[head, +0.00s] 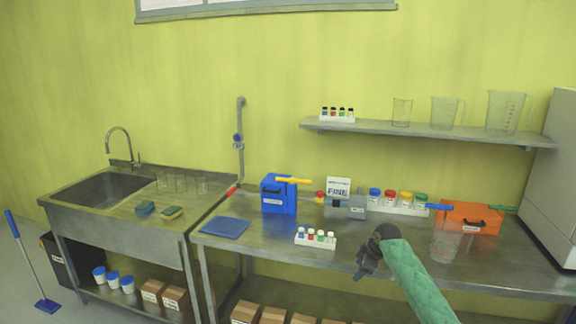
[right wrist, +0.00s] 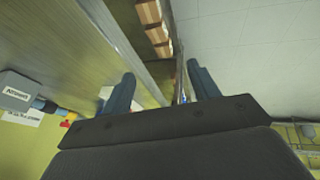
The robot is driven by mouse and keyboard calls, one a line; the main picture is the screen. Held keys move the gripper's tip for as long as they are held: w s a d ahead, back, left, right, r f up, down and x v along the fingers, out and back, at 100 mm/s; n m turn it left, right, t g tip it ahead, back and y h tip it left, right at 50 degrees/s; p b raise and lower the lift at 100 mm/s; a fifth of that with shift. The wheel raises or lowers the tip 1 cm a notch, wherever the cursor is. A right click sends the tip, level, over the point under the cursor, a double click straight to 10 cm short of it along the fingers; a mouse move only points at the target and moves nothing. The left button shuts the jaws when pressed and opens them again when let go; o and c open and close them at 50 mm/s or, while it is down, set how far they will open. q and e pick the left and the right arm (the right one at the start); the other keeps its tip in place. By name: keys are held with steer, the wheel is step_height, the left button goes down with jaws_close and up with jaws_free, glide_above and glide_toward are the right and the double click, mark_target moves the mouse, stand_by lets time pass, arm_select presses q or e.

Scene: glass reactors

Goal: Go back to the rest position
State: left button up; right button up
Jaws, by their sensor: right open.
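My right gripper (head: 364,268) is over the front part of the steel bench (head: 270,255), with its green-sleeved arm coming in from the lower right. In the right wrist view its two fingers (right wrist: 160,88) stand apart with nothing between them. The gripper is clear of the objects on the bench. A glass beaker (head: 445,245) stands to the right of my right arm. My left gripper does not show in either view.
A white rack of small vials (head: 316,240) is left of my right gripper. Behind are a blue box (head: 279,195), a grey box (head: 345,207), a rack of capped bottles (head: 398,204) and an orange box (head: 470,219). A blue mat (head: 225,227) lies at the bench's left.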

steer(key=s+a+f+m+b, duration=0.1)
steer(key=s+f+m, duration=0.1)
steer(key=s+f, duration=0.9)
steer(key=s+a+f+m+g+h+b, duration=0.15)
steer(key=s+f, duration=0.45)
steer(key=f, duration=1)
steer(key=s+a+f+m+t, duration=0.1)
steer(key=s+f+m, duration=0.2)
steer(key=s+f, duration=0.8)
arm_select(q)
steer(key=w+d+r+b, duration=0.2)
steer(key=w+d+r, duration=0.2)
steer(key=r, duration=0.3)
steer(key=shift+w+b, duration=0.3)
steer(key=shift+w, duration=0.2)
arm_select(e)
steer(key=s+f+m, duration=0.1)
steer(key=s+f, duration=0.7)
steer(key=s, duration=0.4)
steer(key=s+a+f+m+g+h, duration=0.1)
steer(key=s+f+m, duration=0.1)
steer(key=s+f, duration=0.6)
steer(key=s+a+f+m, duration=0.1)
steer(key=s+f, duration=0.7)
steer(key=s, duration=1)
steer(key=shift+a+f+m+g, duration=0.15)
steer(key=shift+f+m+g, duration=0.2)
steer(key=shift+m, duration=0.4)
